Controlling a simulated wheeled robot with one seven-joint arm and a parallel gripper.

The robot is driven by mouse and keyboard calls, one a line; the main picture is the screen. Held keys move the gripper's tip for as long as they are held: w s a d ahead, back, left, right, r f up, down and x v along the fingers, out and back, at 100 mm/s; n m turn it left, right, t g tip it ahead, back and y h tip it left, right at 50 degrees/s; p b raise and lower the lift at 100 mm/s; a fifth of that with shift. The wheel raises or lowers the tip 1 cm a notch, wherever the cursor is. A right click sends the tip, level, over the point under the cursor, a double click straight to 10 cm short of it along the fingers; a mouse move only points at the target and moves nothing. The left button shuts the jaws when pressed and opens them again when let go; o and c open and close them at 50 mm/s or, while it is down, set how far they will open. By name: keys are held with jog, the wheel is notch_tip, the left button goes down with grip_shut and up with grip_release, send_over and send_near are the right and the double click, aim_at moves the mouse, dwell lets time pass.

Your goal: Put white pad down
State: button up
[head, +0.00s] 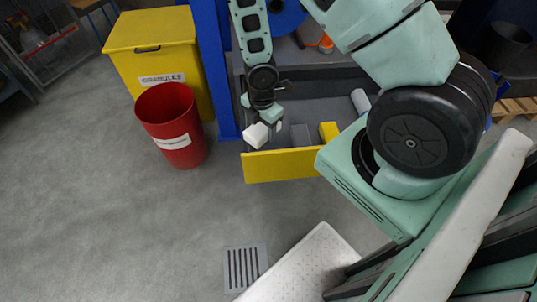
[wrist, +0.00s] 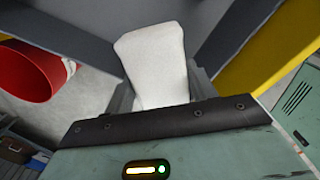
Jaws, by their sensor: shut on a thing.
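The white pad (head: 257,134) is at the end of my arm in the head view, above the left end of an open drawer with a yellow front. My gripper (head: 268,118) is shut on it. In the wrist view the pad (wrist: 155,65) stands out between the two dark fingers of my gripper (wrist: 155,98). The pad's lower end is hidden by the gripper body in the wrist view.
The open drawer's yellow front (head: 280,165) is close to the pad. Inside are a grey block (head: 300,136), a yellow block (head: 328,131) and a white cylinder (head: 360,101). A red bin (head: 172,125) and yellow chest (head: 155,50) stand left.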

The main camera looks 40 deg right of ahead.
aim_at(270, 145)
jog(key=n, duration=0.1)
jog(key=d+n+b, duration=0.1)
jog(key=shift+w+f+n, duration=0.15)
jog(key=shift+f+n, duration=0.25)
jog(key=d+n+b, duration=0.1)
jog(key=n, duration=0.2)
jog(key=shift+w+d+r, duration=0.1)
jog(key=shift+d+r, duration=0.05)
jog(key=shift+d, duration=0.05)
jog(key=n+b, duration=0.1)
jog(key=d+n+b, duration=0.1)
jog(key=n, duration=0.1)
jog(key=shift+w+d, duration=0.1)
jog(key=shift+w, duration=0.1)
jog(key=shift+d+r+n, duration=0.1)
jog(key=shift+r+n, duration=0.1)
jog(key=shift+n, duration=0.4)
notch_tip(270, 145, down, 10)
jog(key=b, duration=0.6)
jog(key=shift+r, duration=0.15)
